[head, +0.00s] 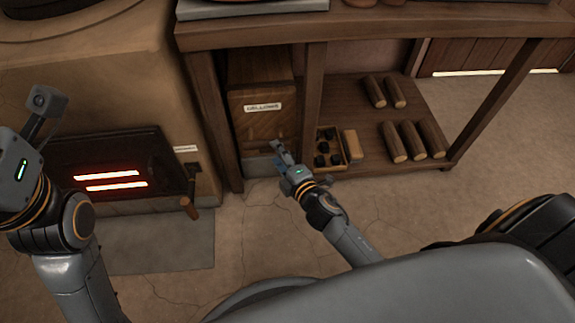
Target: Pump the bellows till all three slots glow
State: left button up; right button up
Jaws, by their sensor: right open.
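The bellows (262,110) is a brown wooden box with a label, standing under the workbench, with a pale grey strip at its foot. The dark firebox door (110,162) on the clay oven shows two slots glowing orange-red, an upper slot (112,175) and a lower slot (116,186). The door's face above them is dark. My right gripper (279,151) is open and empty, low in front of the bellows' lower right part; I cannot tell whether it touches. My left gripper (38,115) is raised at the left edge, left of the door; its jaws are unclear.
A small wooden tray (344,149) of dark lumps sits just right of my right gripper, with a tan block (352,146) beside it. Several logs (415,140) lie on the low shelf. A bench leg (213,122) stands left of the bellows. The floor (240,225) in front is clear.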

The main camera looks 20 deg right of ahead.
jog(key=v, duration=0.6)
dwell(0.4)
